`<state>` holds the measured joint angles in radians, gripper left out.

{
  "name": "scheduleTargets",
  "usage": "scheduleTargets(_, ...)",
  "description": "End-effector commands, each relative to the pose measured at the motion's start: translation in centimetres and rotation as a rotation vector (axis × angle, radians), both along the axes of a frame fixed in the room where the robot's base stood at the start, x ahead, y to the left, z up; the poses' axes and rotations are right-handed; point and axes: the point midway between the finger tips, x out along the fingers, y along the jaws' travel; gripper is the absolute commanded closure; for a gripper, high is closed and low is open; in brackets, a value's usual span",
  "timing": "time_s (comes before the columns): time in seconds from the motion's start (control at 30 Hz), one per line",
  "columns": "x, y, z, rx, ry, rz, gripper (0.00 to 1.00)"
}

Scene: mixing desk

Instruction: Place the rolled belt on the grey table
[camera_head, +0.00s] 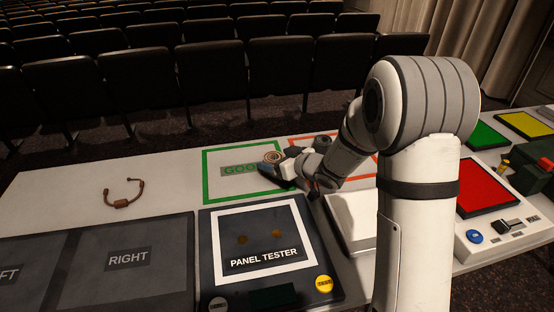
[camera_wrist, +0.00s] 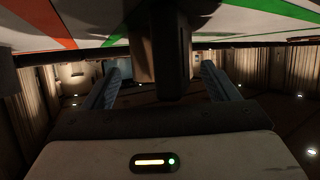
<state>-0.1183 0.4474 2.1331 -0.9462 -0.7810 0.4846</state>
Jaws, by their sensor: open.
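A small tan coil, which looks like the rolled belt (camera_head: 272,156), shows at the fingertips of my gripper (camera_head: 277,166) in the head view, over the green-framed GOOD area. My gripper is low over the table and open. In the wrist view my gripper (camera_wrist: 161,72) has its two fingers wide apart, with a dark upright shape (camera_wrist: 170,50) between them; I cannot tell whether this is the belt. Neither view shows clearly whether the coil touches the surface. The long pale grey table (camera_head: 60,190) runs across the head view.
The green frame (camera_head: 205,185) and a red-orange frame (camera_head: 300,138) lie side by side. A dark round item (camera_head: 322,141) sits by the red-orange one. A brown curved item (camera_head: 122,200) lies left. The panel tester (camera_head: 215,240) and RIGHT panel (camera_head: 125,285) are in front.

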Motion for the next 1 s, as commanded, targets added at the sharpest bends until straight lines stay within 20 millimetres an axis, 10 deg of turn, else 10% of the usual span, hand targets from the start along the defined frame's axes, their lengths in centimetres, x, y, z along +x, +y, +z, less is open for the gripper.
scheduleTargets(1.0, -4.8, -5.5, 3.5, -0.024, -0.002, -0.031, 0.19)
